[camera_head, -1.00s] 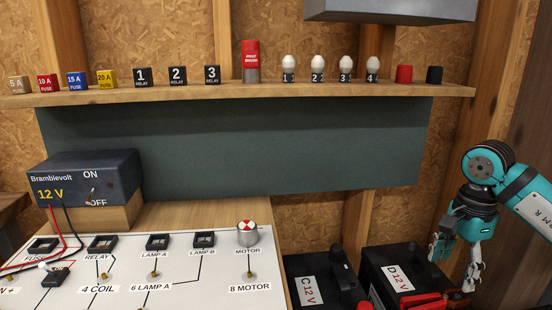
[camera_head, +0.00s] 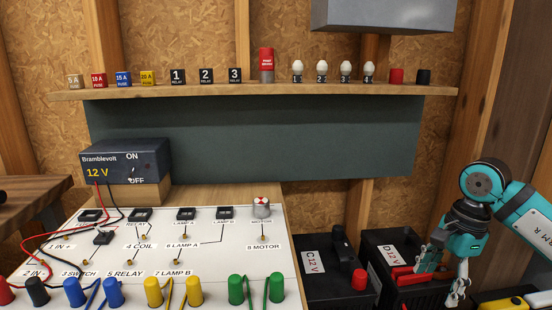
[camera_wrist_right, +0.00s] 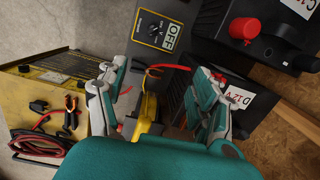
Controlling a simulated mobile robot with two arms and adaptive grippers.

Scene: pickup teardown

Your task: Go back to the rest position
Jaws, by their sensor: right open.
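My right gripper (camera_head: 444,274) is at the right of the head view, pointing down in front of the black battery marked D 12 V (camera_head: 398,252). In the right wrist view my right gripper (camera_wrist_right: 160,98) has its two fingers wide apart. Nothing is held between them; a yellow and black item shows beyond, partly hidden by my gripper. My left gripper is not in the head view.
A circuit board (camera_head: 200,247) with several coloured plugs at its front lies at the left. A power supply (camera_head: 122,167) stands behind it. A shelf (camera_head: 300,91) holds fuses, relays and lamps. The battery marked C 12 V (camera_head: 317,262) is left of battery D.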

